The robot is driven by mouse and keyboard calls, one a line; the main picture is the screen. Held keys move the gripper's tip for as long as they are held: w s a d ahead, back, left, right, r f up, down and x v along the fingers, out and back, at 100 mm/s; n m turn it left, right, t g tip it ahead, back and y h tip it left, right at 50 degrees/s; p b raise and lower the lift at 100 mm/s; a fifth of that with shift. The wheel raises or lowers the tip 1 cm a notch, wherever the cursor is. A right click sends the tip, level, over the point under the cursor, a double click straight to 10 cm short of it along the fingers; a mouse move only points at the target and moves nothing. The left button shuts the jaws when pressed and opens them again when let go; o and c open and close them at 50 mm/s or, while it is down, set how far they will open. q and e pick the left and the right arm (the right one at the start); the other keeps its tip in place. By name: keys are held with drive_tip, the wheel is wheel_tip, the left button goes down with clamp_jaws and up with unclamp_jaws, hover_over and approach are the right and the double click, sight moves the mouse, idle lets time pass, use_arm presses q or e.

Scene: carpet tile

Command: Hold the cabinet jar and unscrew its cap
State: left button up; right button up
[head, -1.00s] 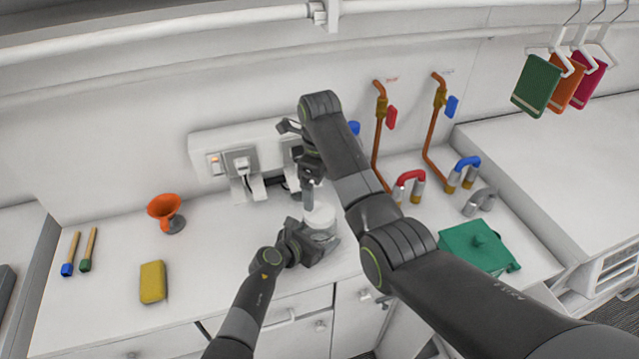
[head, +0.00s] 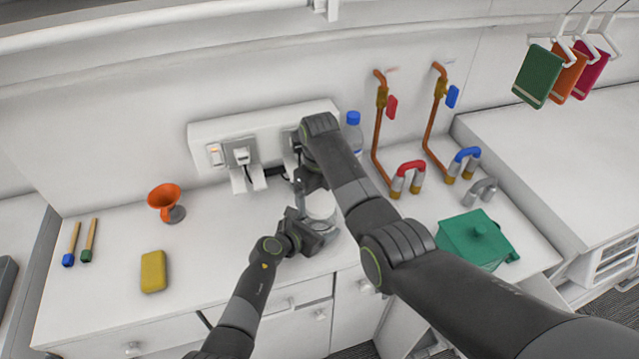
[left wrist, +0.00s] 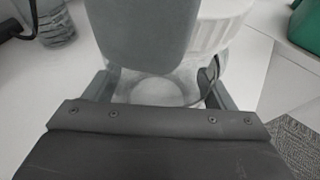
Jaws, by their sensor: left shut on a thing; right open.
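The jar (head: 326,227) stands on the white counter in the head view, with its ribbed white cap (head: 320,204) on top. My left gripper (head: 314,235) is shut around the jar's body from the left. In the left wrist view the clear jar (left wrist: 160,90) sits between the fingers, and the white cap (left wrist: 215,30) shows at upper right. My right gripper (head: 305,185) is open above and beside the cap, largely hidden by its own arm. A grey part covers some of the cap and jar in the left wrist view.
A blue-capped bottle (head: 353,133) stands behind my right arm. The socket strip (head: 205,132) is on the wall behind. The counter's left middle is clear.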

drive_tip(key=shift+f, duration=0.5)
